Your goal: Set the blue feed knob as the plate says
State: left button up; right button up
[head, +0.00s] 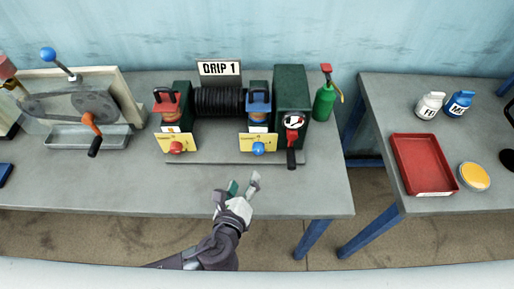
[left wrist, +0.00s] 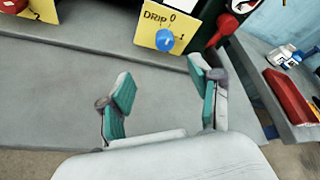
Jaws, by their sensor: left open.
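The blue feed knob (head: 258,149) sits on a yellow drip panel (head: 246,142) at the front of the machine, below a blue-topped oiler (head: 258,103). In the left wrist view the blue knob (left wrist: 165,40) shows above and between the fingers, with marks 0 and 1 around it on the yellow panel (left wrist: 146,30). The plate (head: 219,68) above the machine reads "DRIP 1". My left gripper (head: 244,186) is open and empty, in front of the knob and apart from it. It also shows open in the left wrist view (left wrist: 163,100). My right gripper is not in view.
A red knob (head: 176,147) on a similar yellow panel is to the left. The bench front (head: 130,195) is clear. A red tray (head: 423,164) lies on the right table.

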aim_at(258, 152)
pick_arm(q)
jog(key=shift+w+d+m, duration=0.1)
jog(key=shift+d+m, duration=0.1)
jog(key=shift+m, duration=0.3)
jog(key=shift+w+d, duration=0.1)
jog(key=shift+w, duration=0.1)
jog(key=p+x, duration=0.1)
jog(key=x, duration=1.2)
jog(key=shift+d+r, duration=0.1)
jog(key=shift+r, duration=0.05)
